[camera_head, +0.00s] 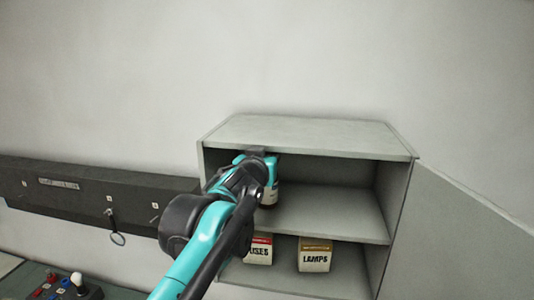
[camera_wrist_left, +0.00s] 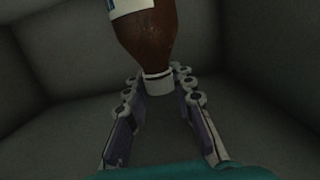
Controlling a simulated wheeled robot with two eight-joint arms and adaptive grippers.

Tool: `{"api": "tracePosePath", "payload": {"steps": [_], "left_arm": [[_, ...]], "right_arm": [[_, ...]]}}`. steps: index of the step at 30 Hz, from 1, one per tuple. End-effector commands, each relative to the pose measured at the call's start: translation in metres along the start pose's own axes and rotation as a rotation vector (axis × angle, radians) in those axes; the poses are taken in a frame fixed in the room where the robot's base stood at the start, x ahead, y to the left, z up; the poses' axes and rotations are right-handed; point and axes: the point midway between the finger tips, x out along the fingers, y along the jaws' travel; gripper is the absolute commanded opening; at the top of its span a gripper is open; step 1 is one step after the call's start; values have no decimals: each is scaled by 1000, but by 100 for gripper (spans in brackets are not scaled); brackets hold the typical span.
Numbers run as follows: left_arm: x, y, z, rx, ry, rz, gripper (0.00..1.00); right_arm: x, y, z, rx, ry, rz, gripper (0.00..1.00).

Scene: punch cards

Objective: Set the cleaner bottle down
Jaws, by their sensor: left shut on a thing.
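The cleaner bottle (camera_wrist_left: 147,35) is brown with a white cap and a pale label, seen from its cap end in the left wrist view. My left gripper (camera_wrist_left: 158,82) is shut on it, with the fingers on both sides of the white cap. In the head view the bottle (camera_head: 270,194) shows partly behind my left gripper (camera_head: 262,172), in the upper compartment of the grey shelf unit (camera_head: 310,135), close to its left side. The bottle's base is close to the middle shelf board (camera_head: 325,222); I cannot tell whether it touches. My right gripper is out of view.
The lower compartment holds a LAMPS box (camera_head: 315,258) and a second box (camera_head: 260,250) partly hidden by my arm. The right part of the upper compartment is free.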

Motion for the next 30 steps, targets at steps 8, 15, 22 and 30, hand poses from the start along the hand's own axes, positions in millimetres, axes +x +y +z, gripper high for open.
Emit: {"api": "tracePosePath", "payload": {"steps": [8, 15, 22, 30], "left_arm": [[0, 0, 3, 0, 0, 0, 0], [0, 0, 4, 0, -1, 0, 44], [0, 0, 2, 0, 0, 0, 44], [-39, 0, 2, 0, 0, 1, 44]], "right_arm": [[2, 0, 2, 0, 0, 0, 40], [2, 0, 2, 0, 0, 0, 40], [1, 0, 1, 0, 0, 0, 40], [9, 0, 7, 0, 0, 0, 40]]}}
